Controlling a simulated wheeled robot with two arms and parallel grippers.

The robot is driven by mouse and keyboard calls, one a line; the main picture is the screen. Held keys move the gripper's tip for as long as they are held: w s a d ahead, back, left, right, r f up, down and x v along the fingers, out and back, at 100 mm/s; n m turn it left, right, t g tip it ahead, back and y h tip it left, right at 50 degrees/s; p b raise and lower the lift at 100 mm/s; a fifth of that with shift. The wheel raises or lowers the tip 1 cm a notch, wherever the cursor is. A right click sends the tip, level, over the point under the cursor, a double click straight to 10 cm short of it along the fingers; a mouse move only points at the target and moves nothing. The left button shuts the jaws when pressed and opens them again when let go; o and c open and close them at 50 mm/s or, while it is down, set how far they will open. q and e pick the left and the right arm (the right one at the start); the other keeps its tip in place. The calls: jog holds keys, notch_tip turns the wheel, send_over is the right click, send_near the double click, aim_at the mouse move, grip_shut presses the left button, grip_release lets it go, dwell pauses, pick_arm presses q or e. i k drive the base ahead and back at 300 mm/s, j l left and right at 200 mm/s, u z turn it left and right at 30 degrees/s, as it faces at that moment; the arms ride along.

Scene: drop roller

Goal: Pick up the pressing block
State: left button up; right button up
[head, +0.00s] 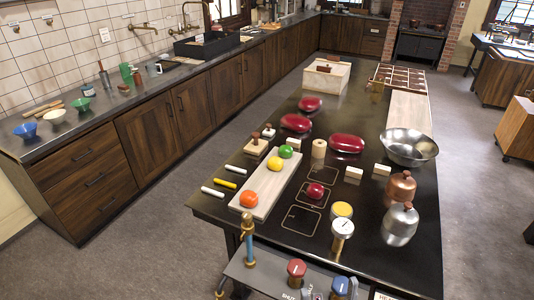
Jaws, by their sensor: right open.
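A larger pale box (325,75) with a brown handle on top stands at the table's far end. Only a dark piece of my right gripper (530,233) seems to show at the right edge, far from the blocks and holding nothing visible. My left gripper is out of view.
A pale board (268,186) holds orange, yellow and green balls. Red oval pieces (346,144), a steel bowl (408,147), a copper pot (401,186) and a steel pot (399,224) crowd the table. A panel with red (297,270) and blue knobs is at the front. Floor is clear left.

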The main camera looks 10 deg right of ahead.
aim_at(256, 146)
jog(key=i+j, duration=0.1)
jog(key=j, duration=0.25)
jog(key=i+j, duration=0.15)
jog(key=j, duration=0.2)
jog(key=i+j, duration=0.1)
jog(key=j, duration=0.25)
jog(key=i+j, duration=0.15)
jog(key=j, duration=0.2)
jog(key=i+j, duration=0.1)
jog(key=j, duration=0.25)
jog(key=i+j+z, duration=0.1)
jog(key=i+j, duration=0.5)
jog(key=i, duration=0.2)
jog(key=l, duration=0.55)
jog(key=i, duration=0.05)
